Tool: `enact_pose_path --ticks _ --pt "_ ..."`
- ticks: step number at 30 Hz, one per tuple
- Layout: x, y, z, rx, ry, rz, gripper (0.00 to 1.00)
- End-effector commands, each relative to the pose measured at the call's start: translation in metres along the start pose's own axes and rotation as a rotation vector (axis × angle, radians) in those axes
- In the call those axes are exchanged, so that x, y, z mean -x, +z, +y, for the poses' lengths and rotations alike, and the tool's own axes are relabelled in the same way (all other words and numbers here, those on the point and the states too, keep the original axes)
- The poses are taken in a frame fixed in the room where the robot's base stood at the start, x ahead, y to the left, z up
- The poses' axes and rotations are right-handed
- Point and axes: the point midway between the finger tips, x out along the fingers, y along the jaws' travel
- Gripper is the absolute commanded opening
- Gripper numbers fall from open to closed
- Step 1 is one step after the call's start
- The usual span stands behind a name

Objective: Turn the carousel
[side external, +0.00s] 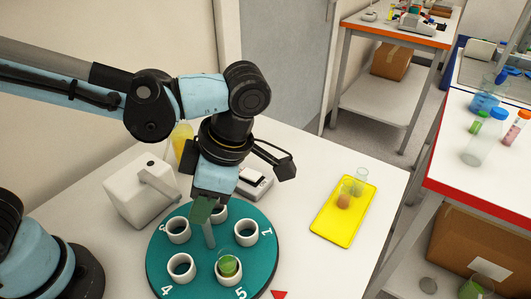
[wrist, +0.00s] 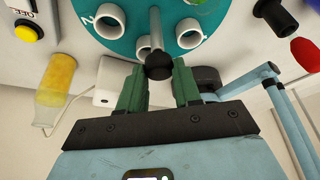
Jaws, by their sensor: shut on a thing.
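The carousel (side external: 205,276) is a teal disc with several white ring holders and white numbers. It also shows at the top of the wrist view (wrist: 125,40). A grey post (side external: 209,236) rises from its middle and ends in a black knob (wrist: 158,66). My gripper (side external: 203,208) points down over the disc, its green fingers shut on the post's knob; in the wrist view the fingers (wrist: 158,88) flank it. The holder by number 5 holds a green-filled vial (side external: 229,267). The holders by 4 and 1 look empty.
A yellow tray (side external: 328,232) with two vials lies to the right. A white device (side external: 140,195), a yellow bottle (side external: 182,138) and a small scale (side external: 256,181) stand behind the disc. The table between disc and tray is clear. Another bench (side external: 450,160) stands at far right.

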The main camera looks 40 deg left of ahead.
Motion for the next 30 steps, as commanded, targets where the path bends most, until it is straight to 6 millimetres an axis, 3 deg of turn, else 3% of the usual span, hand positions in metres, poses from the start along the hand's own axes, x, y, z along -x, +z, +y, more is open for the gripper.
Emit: enact_pose_path --ticks 28,29,30 --pt "0.0 0.0008 0.0 0.091 -0.04 -0.003 0.0" --pt "0.0 0.0008 0.0 0.091 -0.04 -0.003 0.38" --pt "0.0 0.0007 0.0 0.091 -0.04 -0.003 0.44"
